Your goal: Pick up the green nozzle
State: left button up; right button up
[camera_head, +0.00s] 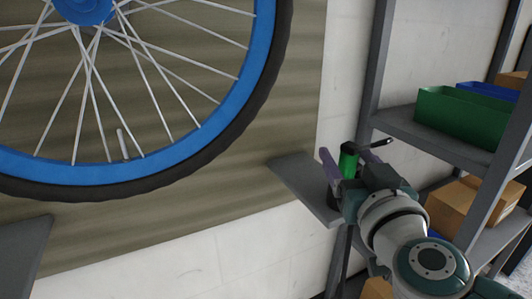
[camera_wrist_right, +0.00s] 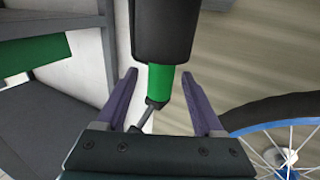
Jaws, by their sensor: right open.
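The green nozzle (camera_head: 348,163) stands upright at the grey ledge (camera_head: 300,182) in the head view, with a thin black lever sticking out to the right. In the right wrist view the nozzle (camera_wrist_right: 161,82) shows a green middle with a wide black part above it and a black tip with the lever below. My right gripper (camera_head: 345,153) is open, with its purple fingers on either side of the nozzle. In the wrist view there are gaps between the nozzle and both fingers. My left gripper is not in view.
A blue-rimmed bicycle wheel (camera_head: 205,138) fills the upper left in front of a corrugated panel (camera_head: 235,195). At right, a grey shelf rack (camera_head: 400,127) holds a green bin (camera_head: 455,118), a blue bin (camera_head: 488,90) and cardboard boxes (camera_head: 455,207) close to my right arm. Another grey ledge (camera_head: 22,255) is at lower left.

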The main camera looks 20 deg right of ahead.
grip_shut()
dwell(0.6)
